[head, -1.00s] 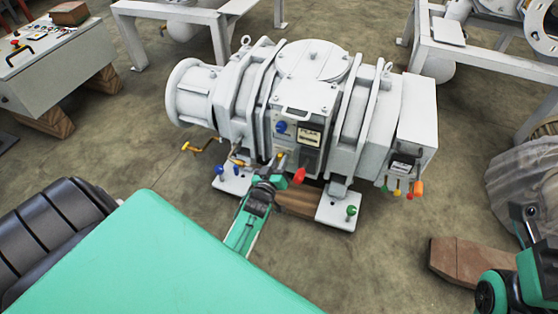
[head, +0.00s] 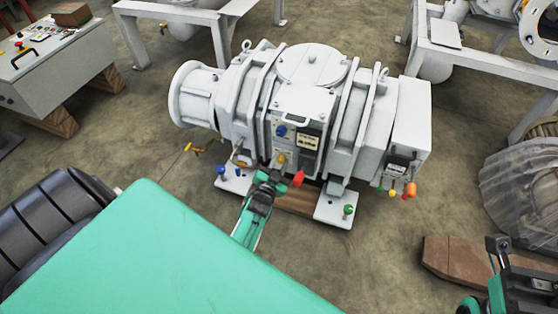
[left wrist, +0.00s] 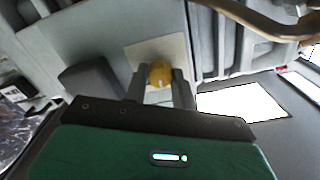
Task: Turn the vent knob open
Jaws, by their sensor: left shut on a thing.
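A large white screw vacuum pump (head: 312,65) stands mid-view in the head view. On its front face is a small yellow knob (head: 282,159), below a blue knob (head: 281,130). I take the yellow knob to be the vent knob, though its label is unreadable. My left gripper (head: 274,172) reaches up to it from below. In the left wrist view, the yellow knob (left wrist: 160,73) sits between the two fingers of my left gripper (left wrist: 160,88), which is shut on it. Its turn angle cannot be told. My right gripper (head: 510,265) is partly in view at lower right, its jaws unclear.
A red knob (head: 298,178) is close to the right of my left gripper. Colored handles (head: 410,189) hang at the pump's right end. A wooden block (head: 450,262) lies on the floor at right.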

